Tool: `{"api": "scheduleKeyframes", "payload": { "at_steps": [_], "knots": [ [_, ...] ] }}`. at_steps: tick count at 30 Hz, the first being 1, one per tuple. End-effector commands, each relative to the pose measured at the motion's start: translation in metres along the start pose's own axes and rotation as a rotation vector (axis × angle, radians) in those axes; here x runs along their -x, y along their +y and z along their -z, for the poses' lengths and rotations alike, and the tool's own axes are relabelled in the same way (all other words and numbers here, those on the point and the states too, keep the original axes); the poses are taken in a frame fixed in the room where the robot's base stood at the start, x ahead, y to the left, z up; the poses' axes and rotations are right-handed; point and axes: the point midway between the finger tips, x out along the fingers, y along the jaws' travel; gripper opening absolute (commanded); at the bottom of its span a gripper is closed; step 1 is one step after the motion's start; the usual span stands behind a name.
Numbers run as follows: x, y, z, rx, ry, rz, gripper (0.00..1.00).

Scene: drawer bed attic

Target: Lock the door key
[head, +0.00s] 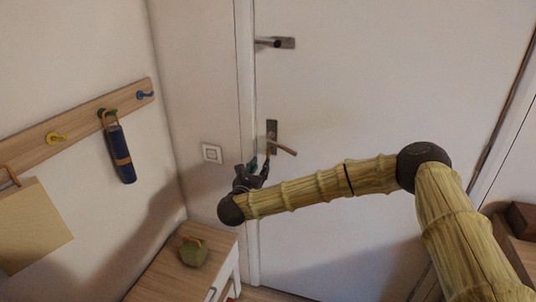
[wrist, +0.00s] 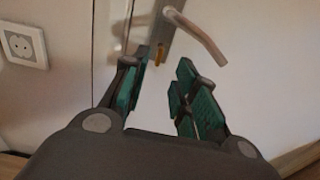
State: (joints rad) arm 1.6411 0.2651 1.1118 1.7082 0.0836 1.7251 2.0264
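The white door (head: 370,80) fills the middle of the head view and looks shut. Its lever handle (head: 284,147) sits on a dark metal plate (head: 271,132); in the wrist view the lever (wrist: 196,35) slopes down to the right. A small brass piece, apparently the key (wrist: 157,56), shows at the plate's lower end in the wrist view. My gripper (wrist: 162,66) is open and empty, with green-padded fingers on either side of the key's line, and a gap seems to remain. In the head view my gripper (head: 259,167) is just below the plate and hides the key.
A second latch (head: 275,43) is higher on the door. A wall socket (head: 212,153) is left of the frame. A wooden cabinet (head: 165,275) with a green object (head: 193,251) stands below left. A hook rail (head: 75,120) holds a blue umbrella (head: 121,153).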

Motion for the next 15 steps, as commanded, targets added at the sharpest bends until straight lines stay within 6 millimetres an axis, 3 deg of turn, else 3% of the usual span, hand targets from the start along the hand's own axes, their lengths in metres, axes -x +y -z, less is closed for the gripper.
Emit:
{"api": "scheduleKeyframes", "payload": {
  "at_steps": [15],
  "knots": [
    [-0.078, 0.0, -0.001, 0.004, 0.0, -0.001, 0.29]
  ]
}}
